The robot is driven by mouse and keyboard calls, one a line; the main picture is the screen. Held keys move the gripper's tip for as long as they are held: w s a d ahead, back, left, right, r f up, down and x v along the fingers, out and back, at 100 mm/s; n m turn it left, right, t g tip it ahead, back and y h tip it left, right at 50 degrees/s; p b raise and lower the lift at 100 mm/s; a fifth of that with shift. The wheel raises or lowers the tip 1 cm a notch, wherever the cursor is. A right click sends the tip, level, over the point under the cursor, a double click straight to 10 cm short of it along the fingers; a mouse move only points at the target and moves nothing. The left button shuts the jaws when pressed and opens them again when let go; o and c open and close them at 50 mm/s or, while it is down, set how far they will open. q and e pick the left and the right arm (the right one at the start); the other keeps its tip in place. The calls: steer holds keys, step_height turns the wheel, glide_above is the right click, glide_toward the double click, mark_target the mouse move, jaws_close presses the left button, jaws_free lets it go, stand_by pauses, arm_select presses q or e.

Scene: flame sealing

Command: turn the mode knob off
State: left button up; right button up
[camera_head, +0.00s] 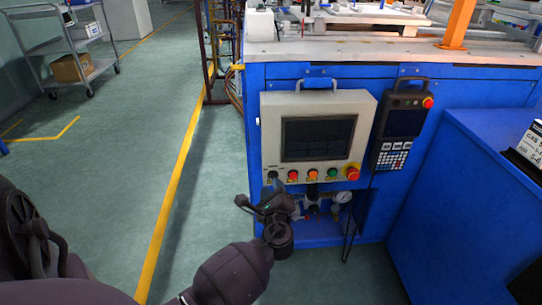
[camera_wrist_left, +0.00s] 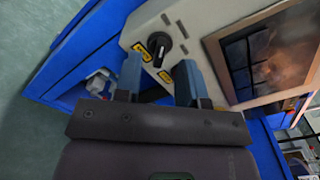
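The mode knob (camera_wrist_left: 159,47) is a small black rotary knob with a light marker, on the light panel of the control box. Yellow labels sit beside it in the left wrist view. In the head view the knob (camera_head: 272,175) is at the lower left of the control box (camera_head: 366,104), small and just above my gripper. My left gripper (camera_head: 262,199) is just below and in front of it. In the left wrist view the two blue-grey fingers of the gripper (camera_wrist_left: 158,78) are apart and empty, with the knob beyond their tips, roughly between them. My right gripper is not in view.
A row of coloured buttons (camera_head: 313,175) and a red emergency stop (camera_head: 352,174) lie right of the knob, under a dark screen (camera_head: 318,138). A teach pendant (camera_head: 402,122) hangs at the right. Gauge and fittings (camera_head: 343,197) sit below. The floor at left is open.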

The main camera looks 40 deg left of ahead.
arm_select(q)
steer(key=p+v, duration=0.1)
steer(key=v, duration=0.8)
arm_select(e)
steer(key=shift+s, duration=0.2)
